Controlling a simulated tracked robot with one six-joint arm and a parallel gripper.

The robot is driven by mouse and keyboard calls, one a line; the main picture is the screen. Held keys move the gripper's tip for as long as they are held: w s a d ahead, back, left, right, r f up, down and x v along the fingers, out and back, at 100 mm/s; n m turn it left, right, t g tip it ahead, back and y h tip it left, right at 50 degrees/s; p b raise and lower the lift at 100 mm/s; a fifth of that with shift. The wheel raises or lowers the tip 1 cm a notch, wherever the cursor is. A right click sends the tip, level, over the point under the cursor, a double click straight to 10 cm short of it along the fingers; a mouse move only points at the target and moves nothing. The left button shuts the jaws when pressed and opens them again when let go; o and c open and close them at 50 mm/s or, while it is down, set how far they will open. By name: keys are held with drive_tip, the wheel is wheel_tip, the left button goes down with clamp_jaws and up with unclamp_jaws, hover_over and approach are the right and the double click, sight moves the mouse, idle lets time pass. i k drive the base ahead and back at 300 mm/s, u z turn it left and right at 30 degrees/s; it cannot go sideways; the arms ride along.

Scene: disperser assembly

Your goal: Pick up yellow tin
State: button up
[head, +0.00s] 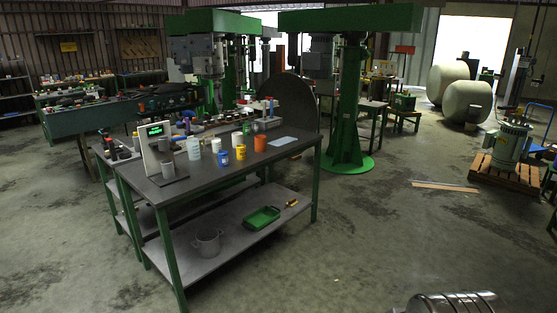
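A small yellow tin (241,152) stands upright on the dark top of the green-legged workbench (200,178), close to its front edge. A blue tin (223,159) stands just to its left, and an orange tin (260,143) stands to its right and a little farther back. White containers (237,139) stand behind it. No gripper fingers show in this view. A shiny ribbed metal part at the bottom right edge is cut off, and I cannot tell what it is.
A green machine column (347,110) stands behind right.

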sight(241, 151)
drive_tip(key=z, duration=0.05)
drive_tip(key=i, duration=1.9)
drive_tip(key=u, duration=0.55)
drive_tip(key=i, duration=0.85)
drive_tip(key=u, duration=0.85)
drive_tip(key=i, duration=0.9)
drive_tip(key=u, duration=0.45)
